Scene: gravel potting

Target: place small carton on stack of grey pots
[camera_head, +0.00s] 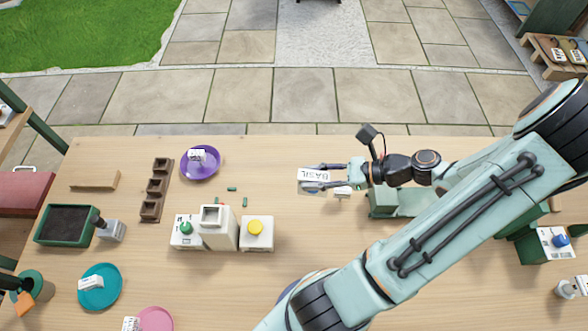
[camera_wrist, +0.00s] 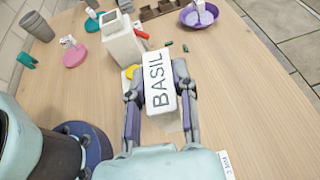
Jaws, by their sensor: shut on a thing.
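A small white carton marked BASIL (camera_head: 314,175) is held above the table between the fingers of my gripper (camera_head: 335,178). In the wrist view the carton (camera_wrist: 157,80) sits between the two fingers of my gripper (camera_wrist: 160,98), its lettered face toward the camera. My gripper is shut on it.
A tall white square container (camera_head: 219,235) stands left of my gripper, beside a white block with a yellow knob (camera_head: 256,233). A purple bowl (camera_head: 201,174) and a brown tray (camera_head: 154,201) lie further left.

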